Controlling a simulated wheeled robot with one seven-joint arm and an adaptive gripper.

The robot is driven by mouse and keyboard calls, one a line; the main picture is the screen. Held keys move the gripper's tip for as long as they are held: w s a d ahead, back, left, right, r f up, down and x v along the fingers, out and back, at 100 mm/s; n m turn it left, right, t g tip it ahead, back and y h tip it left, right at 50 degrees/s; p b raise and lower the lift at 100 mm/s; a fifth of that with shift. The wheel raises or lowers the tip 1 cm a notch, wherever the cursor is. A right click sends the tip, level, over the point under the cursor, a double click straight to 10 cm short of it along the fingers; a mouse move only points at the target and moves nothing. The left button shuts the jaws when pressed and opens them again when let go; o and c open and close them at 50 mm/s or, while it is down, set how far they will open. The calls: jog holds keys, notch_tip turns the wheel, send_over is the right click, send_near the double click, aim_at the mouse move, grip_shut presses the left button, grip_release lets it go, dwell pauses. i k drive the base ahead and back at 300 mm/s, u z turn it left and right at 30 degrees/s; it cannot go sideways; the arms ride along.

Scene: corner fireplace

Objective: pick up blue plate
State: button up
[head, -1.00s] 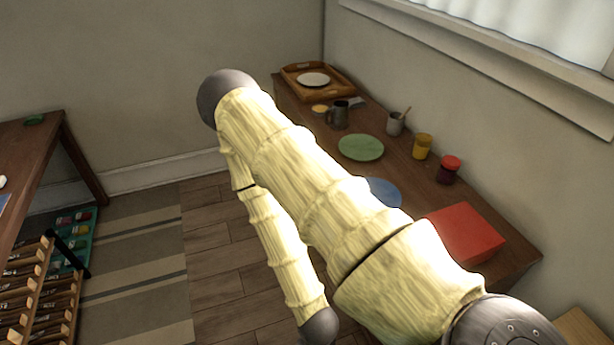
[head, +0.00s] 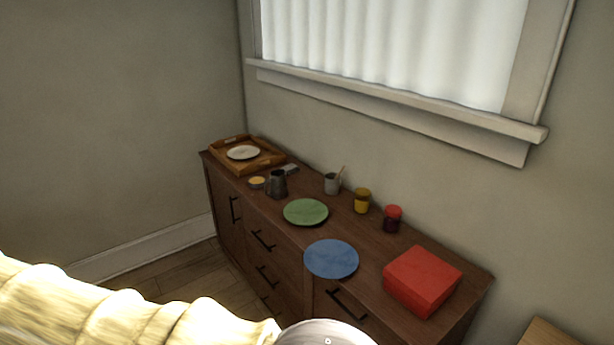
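The blue plate (head: 331,259) lies flat on top of a dark wooden sideboard (head: 444,256), close to its front edge, between a green plate and a red box. Nothing covers it in the head view. My arm crosses the lower left of the picture, below and in front of the sideboard, apart from the plate. My gripper is outside the picture.
The green plate (head: 306,212) lies left of the blue one, the red box (head: 422,281) right. Behind stand a dark red jar (head: 392,220), a yellow jar (head: 362,201) and a grey cup (head: 331,184). A dark mug (head: 277,184) and wooden tray (head: 262,167) are farther left.

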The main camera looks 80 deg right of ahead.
aim_at(325, 259)
jog(key=i, duration=0.9)
jog(key=z, duration=3.25)
